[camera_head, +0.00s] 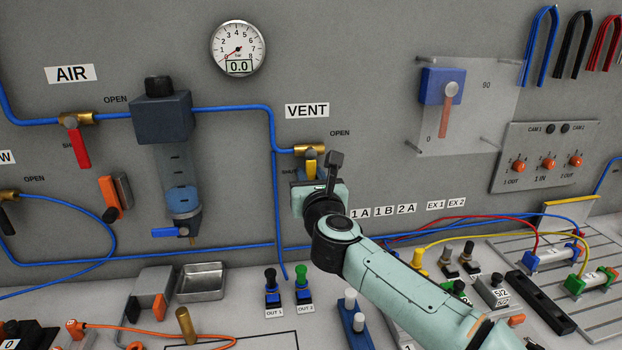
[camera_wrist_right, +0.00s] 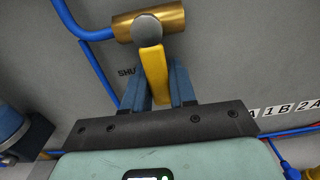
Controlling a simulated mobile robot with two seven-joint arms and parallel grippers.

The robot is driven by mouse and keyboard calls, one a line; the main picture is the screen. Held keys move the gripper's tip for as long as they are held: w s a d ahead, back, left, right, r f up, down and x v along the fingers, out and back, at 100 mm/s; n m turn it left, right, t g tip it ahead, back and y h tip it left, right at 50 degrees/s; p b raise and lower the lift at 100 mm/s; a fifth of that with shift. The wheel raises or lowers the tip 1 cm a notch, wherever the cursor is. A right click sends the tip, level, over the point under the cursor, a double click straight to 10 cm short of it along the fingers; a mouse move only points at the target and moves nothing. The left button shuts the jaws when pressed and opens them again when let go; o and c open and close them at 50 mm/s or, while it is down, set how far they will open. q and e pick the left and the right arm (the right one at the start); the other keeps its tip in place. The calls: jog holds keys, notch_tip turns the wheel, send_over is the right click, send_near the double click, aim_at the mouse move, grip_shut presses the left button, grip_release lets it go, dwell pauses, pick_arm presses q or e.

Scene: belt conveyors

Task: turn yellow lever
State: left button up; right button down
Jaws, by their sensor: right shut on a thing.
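The yellow lever (camera_head: 311,154) hangs from the brass valve (camera_head: 311,149) under the VENT label on the grey wall panel. In the wrist view the yellow lever (camera_wrist_right: 154,69) points down from the round grey pivot of the brass valve (camera_wrist_right: 158,24), near the SHUT lettering. My right gripper (camera_head: 310,172) reaches up to the panel. In the wrist view its blue fingers (camera_wrist_right: 159,84) stand on either side of the lever and are shut on it. My left gripper is not in view.
A blue tube (camera_head: 274,190) runs down the wall left of the valve. A filter unit (camera_head: 163,120) is further left, and a red lever (camera_head: 78,148) hangs under AIR. The pressure gauge (camera_head: 238,49) reads 0.0. Fittings and hoses crowd the bench below.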

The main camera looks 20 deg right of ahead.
jog(key=c, duration=1)
grip_release()
jog(key=shift+s, duration=0.1)
jog(key=shift+s+a, duration=0.15)
jog(key=shift+s, duration=0.15)
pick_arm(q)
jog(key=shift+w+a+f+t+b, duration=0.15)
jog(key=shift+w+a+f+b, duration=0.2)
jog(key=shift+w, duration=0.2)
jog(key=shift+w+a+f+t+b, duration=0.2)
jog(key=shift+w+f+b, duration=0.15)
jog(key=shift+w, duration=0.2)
pick_arm(e)
jog(key=v, duration=1.2)
jog(key=shift+s, duration=0.3)
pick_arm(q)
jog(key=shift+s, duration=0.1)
